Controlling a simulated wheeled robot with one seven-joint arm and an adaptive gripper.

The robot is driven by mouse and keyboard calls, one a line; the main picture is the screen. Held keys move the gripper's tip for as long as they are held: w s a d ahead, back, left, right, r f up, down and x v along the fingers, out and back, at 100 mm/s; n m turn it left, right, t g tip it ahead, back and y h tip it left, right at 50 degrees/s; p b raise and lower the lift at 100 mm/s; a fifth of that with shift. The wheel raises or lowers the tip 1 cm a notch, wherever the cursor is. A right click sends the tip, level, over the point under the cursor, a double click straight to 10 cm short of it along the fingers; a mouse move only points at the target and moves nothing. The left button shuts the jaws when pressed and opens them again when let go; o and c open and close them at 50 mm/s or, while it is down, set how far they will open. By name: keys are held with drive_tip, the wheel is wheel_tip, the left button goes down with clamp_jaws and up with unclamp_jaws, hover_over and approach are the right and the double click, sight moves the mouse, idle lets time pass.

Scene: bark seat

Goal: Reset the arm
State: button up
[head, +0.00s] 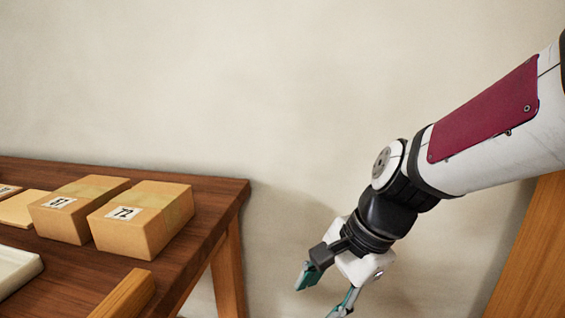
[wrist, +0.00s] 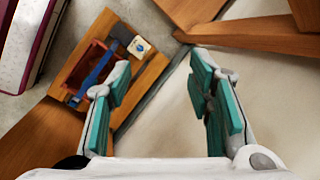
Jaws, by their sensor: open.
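My gripper (head: 325,290) hangs at the end of my white arm in the head view, to the right of the wooden table (head: 185,252) and in front of the wall. Its fingers point downward. In the wrist view my gripper (wrist: 165,90) shows its two teal-padded fingers spread apart with nothing between them. It is open, empty and clear of the table. The lower fingertip is cut off by the bottom edge of the head view.
Cardboard boxes marked 72 (head: 140,220) and 51 (head: 78,208) stand near the table's right end. A white tray (head: 15,268) sits at left. A wooden piece (head: 535,260) stands at far right. A reddish-brown box with a blue strap (wrist: 92,68) shows in the wrist view.

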drive_tip(key=s+d+r+n+h, duration=0.1)
drive_tip(key=s+d+n, duration=0.3)
drive_tip(key=s, duration=0.3)
drive_tip(key=s+d+r+n+g+h, duration=0.15)
drive_tip(key=s+d+n, duration=0.25)
drive_tip(key=s, duration=0.4)
drive_tip(key=s+d+r+n+h, duration=0.2)
drive_tip(key=s+d+n, duration=0.15)
drive_tip(key=s, duration=0.35)
wheel_tip(320, 180, up, 31)
drive_tip(key=d+t+p, duration=0.1)
drive_tip(key=t+p, duration=0.3)
drive_tip(key=p, duration=2.5)
drive_tip(key=shift+d+f, duration=0.15)
drive_tip(key=shift+d, duration=0.05)
